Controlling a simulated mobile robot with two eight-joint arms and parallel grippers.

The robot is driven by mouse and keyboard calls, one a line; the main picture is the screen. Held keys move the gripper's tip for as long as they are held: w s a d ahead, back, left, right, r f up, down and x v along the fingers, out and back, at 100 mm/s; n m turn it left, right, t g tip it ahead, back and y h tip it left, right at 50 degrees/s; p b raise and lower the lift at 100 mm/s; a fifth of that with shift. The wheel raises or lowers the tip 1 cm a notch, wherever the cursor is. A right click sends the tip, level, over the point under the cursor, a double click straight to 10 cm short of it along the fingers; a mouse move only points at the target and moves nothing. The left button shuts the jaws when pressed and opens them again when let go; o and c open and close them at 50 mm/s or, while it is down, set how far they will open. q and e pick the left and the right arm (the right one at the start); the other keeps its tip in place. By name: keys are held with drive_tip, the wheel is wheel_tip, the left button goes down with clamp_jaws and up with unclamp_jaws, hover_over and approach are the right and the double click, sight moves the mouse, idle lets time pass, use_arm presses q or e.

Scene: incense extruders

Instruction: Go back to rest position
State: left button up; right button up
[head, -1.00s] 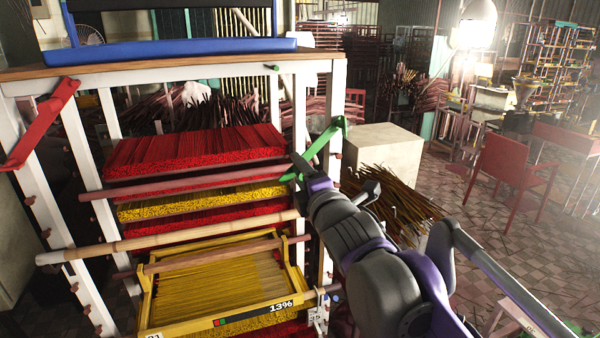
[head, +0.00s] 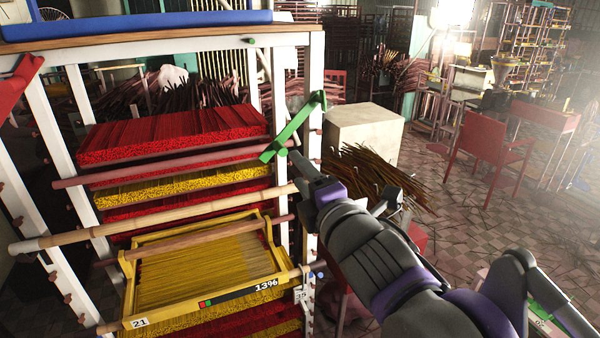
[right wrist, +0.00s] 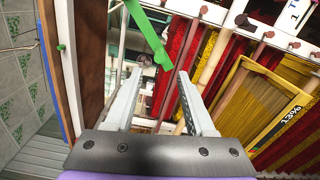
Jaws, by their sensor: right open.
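My right gripper (head: 299,165) is in front of the rack's right post, at the lower part of a green lever (head: 295,128) in the head view. In the right wrist view its two pale fingers (right wrist: 160,92) are spread apart with nothing held between them. The green lever (right wrist: 150,35) shows beyond the fingertips there; I cannot tell whether it touches them. My left gripper is in neither view.
A white rack (head: 78,120) holds red and yellow incense bundles and a yellow tray (head: 128,285) with a 13% display. A red lever (head: 18,85) is at the left. A pale block (head: 362,135), loose sticks (head: 375,175) and a red chair (head: 490,145) stand right.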

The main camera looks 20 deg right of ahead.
drive_tip(key=s+d+f+m+g+h, duration=0.15)
drive_tip(key=f+m, duration=0.25)
drive_tip(key=f, duration=0.4)
drive_tip(key=s+f+m+g, duration=0.2)
drive_tip(key=f+m+g, duration=0.15)
drive_tip(key=f, duration=0.45)
drive_tip(key=s+d+f+m+g+h, duration=0.1)
drive_tip(key=s+f+m+g, duration=0.1)
drive_tip(key=f+m, duration=0.45)
drive_tip(key=s+a+f+m+g+y, duration=0.1)
drive_tip(key=s+f+m+g, duration=0.1)
drive_tip(key=s+f, duration=0.4)
drive_tip(key=s+a+f+m+g+y, duration=0.1)
drive_tip(key=s+f+m+g, duration=0.2)
drive_tip(key=s+f, duration=0.3)
wheel_tip(320, 180, down, 6)
drive_tip(key=shift+s+a+r+m+g, duration=0.2)
drive_tip(key=shift+a+m+g, duration=0.15)
drive_tip(key=shift+m, duration=0.25)
